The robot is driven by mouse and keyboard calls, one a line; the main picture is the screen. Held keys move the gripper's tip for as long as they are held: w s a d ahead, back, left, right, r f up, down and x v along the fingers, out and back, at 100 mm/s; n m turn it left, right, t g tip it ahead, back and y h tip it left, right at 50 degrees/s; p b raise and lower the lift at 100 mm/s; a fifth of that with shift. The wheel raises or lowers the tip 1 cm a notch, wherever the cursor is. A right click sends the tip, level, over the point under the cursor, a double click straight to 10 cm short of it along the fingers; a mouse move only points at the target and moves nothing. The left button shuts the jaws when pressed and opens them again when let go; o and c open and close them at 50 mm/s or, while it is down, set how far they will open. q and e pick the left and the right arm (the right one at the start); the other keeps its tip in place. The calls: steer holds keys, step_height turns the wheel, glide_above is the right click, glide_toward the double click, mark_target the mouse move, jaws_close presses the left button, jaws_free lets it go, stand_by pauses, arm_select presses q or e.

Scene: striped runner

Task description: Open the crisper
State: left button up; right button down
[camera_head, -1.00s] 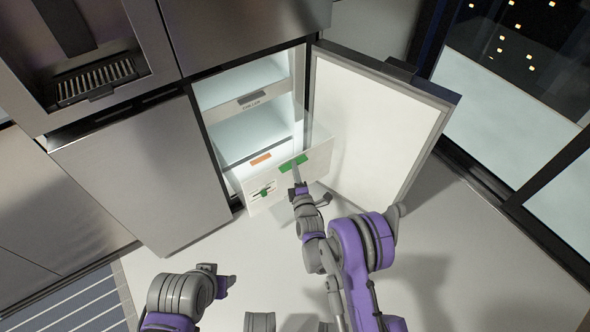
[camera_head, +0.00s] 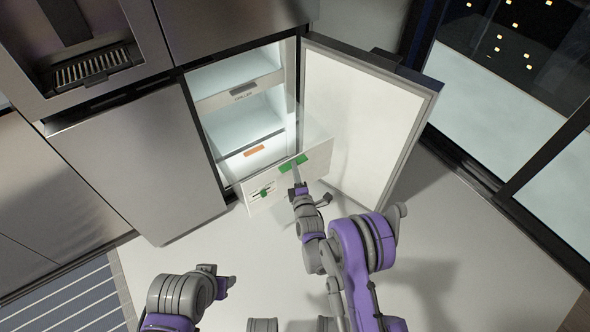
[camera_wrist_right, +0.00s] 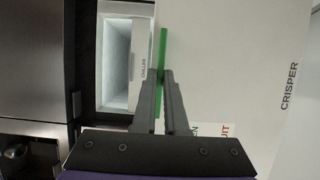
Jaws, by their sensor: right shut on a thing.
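The crisper is a white-fronted drawer (camera_head: 316,161) low in the open fridge, standing out from the cabinet. It has a green handle (camera_head: 288,164) and a small green mark lower left on its front. My right gripper (camera_head: 296,186) is at the handle. In the right wrist view, the right gripper (camera_wrist_right: 160,75) is shut on the green handle (camera_wrist_right: 163,48), and the drawer front (camera_wrist_right: 235,60) bears the word CRISPER. My left gripper (camera_head: 229,284) hangs at the lower left, away from the fridge; its jaws are too small to tell.
The fridge door (camera_head: 350,115) stands open to the right of the drawer. A chiller drawer (camera_head: 243,91) sits above, and an orange label (camera_head: 254,151) shows behind the crisper front. Bare floor (camera_head: 210,250) lies in front; a striped runner (camera_head: 70,300) is lower left.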

steer(key=c, duration=1)
jaws_free()
steer(key=shift+o, duration=0.2)
steer(key=b+v, duration=0.3)
steer(key=v, duration=0.8)
steer(key=shift+w+d, duration=0.1)
